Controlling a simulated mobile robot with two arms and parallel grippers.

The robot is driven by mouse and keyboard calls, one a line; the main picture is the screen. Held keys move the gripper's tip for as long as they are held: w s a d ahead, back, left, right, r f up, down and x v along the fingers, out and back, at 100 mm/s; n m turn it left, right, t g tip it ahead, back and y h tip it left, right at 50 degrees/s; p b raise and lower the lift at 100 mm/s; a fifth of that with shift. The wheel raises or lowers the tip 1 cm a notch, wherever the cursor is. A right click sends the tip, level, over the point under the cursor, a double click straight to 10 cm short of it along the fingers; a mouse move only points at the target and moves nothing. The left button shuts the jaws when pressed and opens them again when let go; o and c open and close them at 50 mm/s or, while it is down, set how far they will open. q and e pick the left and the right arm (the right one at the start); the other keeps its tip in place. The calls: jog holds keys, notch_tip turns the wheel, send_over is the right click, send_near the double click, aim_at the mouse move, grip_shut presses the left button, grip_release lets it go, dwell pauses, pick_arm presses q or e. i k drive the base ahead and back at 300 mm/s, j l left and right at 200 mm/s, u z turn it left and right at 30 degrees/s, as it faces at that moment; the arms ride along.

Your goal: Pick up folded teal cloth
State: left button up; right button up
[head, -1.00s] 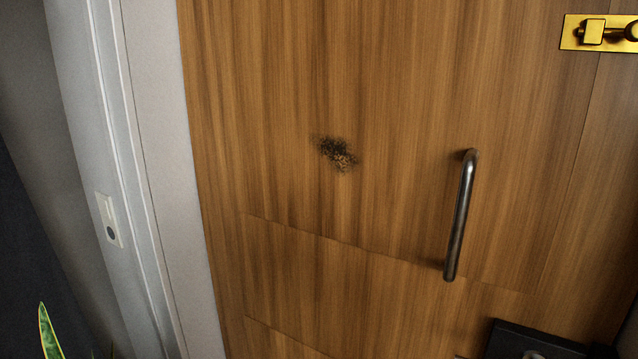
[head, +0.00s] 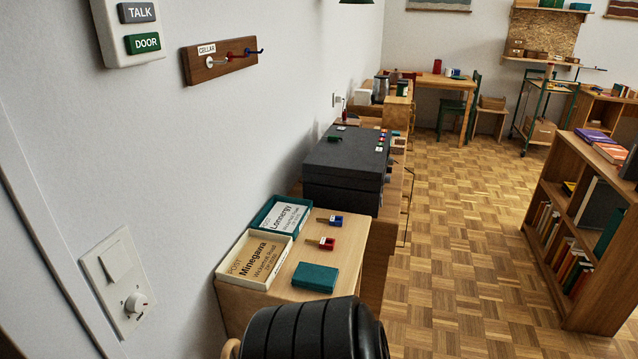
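A small flat teal block (head: 315,277), rectangular with a dark edge, lies on the near end of a low wooden cabinet (head: 341,253). It may be the folded teal cloth; its material is too small to tell. It lies apart from the trays and the keys beside it. Neither of my grippers is in view.
A cream tray (head: 228,266) and teal tray (head: 262,214) hold labelled cards. Blue-tagged (head: 336,220) and red-tagged (head: 327,243) keys lie nearby. A dark grey box (head: 345,163) stands behind. A black rounded object (head: 310,332) blocks the front. Parquet floor (head: 450,250) is clear before the bookcase (head: 548,195).

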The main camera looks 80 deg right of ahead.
aim_at(307, 276)
jog(key=z, duration=2.65)
jog(key=u, duration=2.75)
jog(key=z, duration=2.75)
jog(key=i+l+u, duration=0.3)
jog(key=i+l, duration=0.15)
jog(key=l, duration=0.25)
jog(key=i+l+u, duration=0.1)
jog(key=l, duration=0.25)
jog(key=i, duration=0.1)
